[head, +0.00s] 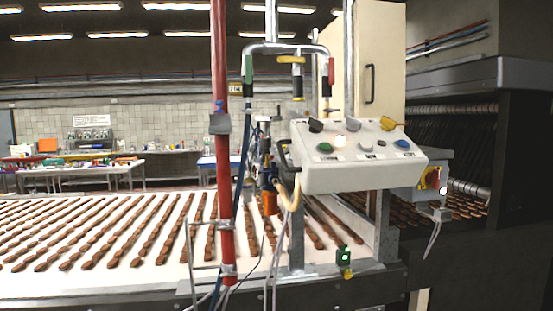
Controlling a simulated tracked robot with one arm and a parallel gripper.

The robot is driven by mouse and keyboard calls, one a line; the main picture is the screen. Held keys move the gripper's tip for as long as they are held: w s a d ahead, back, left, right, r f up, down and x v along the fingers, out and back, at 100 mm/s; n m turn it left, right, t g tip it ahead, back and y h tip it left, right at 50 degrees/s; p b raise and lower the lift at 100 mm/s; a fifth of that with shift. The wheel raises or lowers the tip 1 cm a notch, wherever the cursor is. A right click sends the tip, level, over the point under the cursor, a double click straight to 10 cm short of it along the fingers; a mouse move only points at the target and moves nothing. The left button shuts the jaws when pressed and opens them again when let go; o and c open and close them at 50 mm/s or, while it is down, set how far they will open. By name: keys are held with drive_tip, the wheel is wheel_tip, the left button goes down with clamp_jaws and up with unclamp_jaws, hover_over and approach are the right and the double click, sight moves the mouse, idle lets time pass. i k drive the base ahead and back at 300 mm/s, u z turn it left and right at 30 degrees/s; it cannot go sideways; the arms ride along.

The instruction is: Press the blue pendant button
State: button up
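A cream control pendant (355,178) with a sloped top stands right of centre, above the conveyor's near edge. The blue button (402,144) is at the right end of its front row. To its left in that row are a dark button, a grey button and a green button (325,147). A bright white button or lamp (340,140) shows near the green one. Several selector knobs sit along the back of the sloped face. Nothing covers the blue button. My gripper is not visible in this view.
A red vertical pole (222,150) with hoses and cables stands left of the pendant. A white conveyor (85,215) carries rows of brown biscuits. A box with a yellow and red switch (430,178) is right of the pendant. Dark machinery (505,190) fills the right side.

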sight(403, 143)
drive_tip(key=u, duration=0.1)
drive_tip(key=i, duration=1)
drive_tip(key=z, duration=0.1)
